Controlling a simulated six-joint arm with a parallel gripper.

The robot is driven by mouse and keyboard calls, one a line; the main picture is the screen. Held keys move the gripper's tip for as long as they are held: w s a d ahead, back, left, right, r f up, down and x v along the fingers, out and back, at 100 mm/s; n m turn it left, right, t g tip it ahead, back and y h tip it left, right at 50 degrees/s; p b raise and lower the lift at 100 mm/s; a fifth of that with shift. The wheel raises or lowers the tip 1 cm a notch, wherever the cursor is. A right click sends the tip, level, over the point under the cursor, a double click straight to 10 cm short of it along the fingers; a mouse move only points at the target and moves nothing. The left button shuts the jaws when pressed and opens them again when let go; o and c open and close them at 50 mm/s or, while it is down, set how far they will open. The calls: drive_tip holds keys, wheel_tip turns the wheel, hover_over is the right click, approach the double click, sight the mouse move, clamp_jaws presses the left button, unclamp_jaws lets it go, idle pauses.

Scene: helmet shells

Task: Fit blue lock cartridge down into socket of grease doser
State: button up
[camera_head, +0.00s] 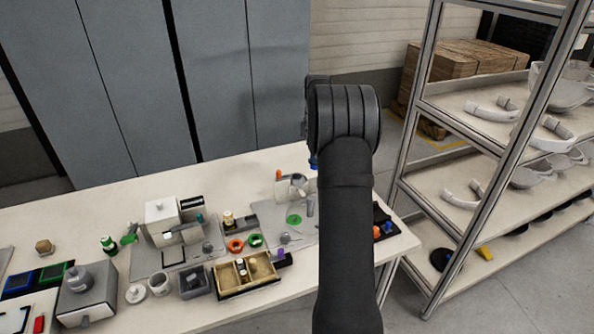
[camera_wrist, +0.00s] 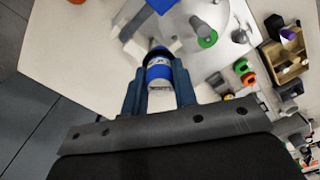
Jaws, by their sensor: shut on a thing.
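The blue lock cartridge (camera_wrist: 159,73), blue with a white label band, is held between the two dark blue fingers of my gripper (camera_wrist: 159,65) in the wrist view. My gripper is shut on it. Just beyond its far end is a pale grey fixture (camera_wrist: 132,22) with a blue part (camera_wrist: 162,5), cut by the top edge; it seems to be the grease doser. I cannot make out its socket or whether the cartridge touches it. In the head view my arm hides most of my gripper; only a small blue bit shows beside the arm.
A grey plate (camera_head: 270,214) with a green ring (camera_head: 293,219) and an upright grey post (camera_head: 310,206) lies left of my arm. A wooden divided box (camera_head: 246,272), orange ring (camera_head: 235,246) and white machine (camera_head: 162,221) stand farther left. A shelf rack (camera_head: 411,160) rises at right.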

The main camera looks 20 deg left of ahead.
drive_tip(key=shift+w+a+f, duration=0.1)
drive_tip(key=shift+a+f, duration=0.95)
drive_tip(key=shift+f, duration=0.25)
drive_tip(key=shift+w+a+f, duration=0.1)
drive_tip(key=shift+a+f, duration=0.9)
drive_tip(key=shift+f, duration=0.25)
drive_tip(key=shift+a+f, duration=1.05)
drive_tip(key=shift+f, duration=0.25)
drive_tip(key=shift+f, duration=0.15)
drive_tip(key=o, duration=1)
wheel_tip(320, 180, up, 12)
